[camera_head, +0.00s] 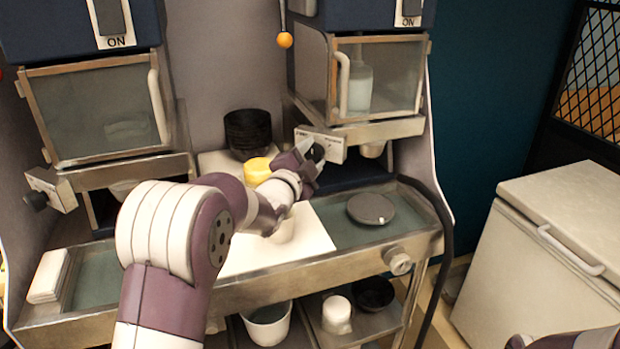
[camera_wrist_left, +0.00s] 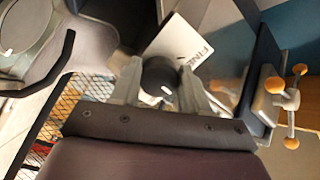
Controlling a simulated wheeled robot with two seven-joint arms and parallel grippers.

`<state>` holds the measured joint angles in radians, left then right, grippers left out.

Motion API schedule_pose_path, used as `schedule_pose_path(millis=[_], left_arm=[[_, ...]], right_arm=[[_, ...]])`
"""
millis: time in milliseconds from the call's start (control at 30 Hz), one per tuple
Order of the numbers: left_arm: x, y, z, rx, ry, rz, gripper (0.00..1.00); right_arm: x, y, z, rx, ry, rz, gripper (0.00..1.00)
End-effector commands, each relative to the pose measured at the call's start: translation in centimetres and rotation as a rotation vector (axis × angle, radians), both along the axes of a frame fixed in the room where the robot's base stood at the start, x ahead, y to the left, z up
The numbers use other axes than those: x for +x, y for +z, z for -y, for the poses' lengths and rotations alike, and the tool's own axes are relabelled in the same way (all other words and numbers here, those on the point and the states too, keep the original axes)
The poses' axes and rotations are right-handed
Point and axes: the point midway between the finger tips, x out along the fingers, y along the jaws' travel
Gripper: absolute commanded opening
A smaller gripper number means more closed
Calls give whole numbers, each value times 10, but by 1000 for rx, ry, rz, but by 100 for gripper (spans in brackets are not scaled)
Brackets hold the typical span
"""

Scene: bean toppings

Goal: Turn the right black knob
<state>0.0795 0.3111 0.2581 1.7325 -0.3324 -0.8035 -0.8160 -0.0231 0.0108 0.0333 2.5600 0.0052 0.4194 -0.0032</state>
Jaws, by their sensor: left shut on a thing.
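The right black knob (camera_head: 318,152) sits on a pale label plate (camera_head: 333,149) under the right dispenser. My left gripper (camera_head: 311,157) is at this knob and partly hides it. In the left wrist view the black knob (camera_wrist_left: 160,76) is between the two fingers of my left gripper (camera_wrist_left: 161,88), which are shut on it. The plate with lettering (camera_wrist_left: 182,47) shows behind the knob. The left black knob (camera_head: 36,200) is on a similar plate under the left dispenser, with nothing touching it. My right gripper's fingers do not show; only a bit of arm is at the lower right.
Black stacked bowls (camera_head: 248,132) and a yellow item (camera_head: 257,170) stand behind my left arm. A dark round lid (camera_head: 371,209) lies on the counter's right side. A white chest (camera_head: 560,250) stands at right. A lower shelf holds bowls (camera_head: 268,322).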

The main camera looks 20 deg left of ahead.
Motion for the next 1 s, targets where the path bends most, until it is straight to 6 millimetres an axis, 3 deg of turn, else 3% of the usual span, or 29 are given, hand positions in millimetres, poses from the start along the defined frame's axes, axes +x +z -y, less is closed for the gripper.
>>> schedule_pose_path(millis=[33,400,700,1000], left_arm=[[0,-11,0,42,-2,9,15],[0,-9,0,372,0,69,15],[0,-6,-1,563,-1,104,14],[1,-4,-1,654,-2,119,14]], right_arm=[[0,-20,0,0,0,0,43],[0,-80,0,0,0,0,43],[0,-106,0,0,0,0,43],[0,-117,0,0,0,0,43]])
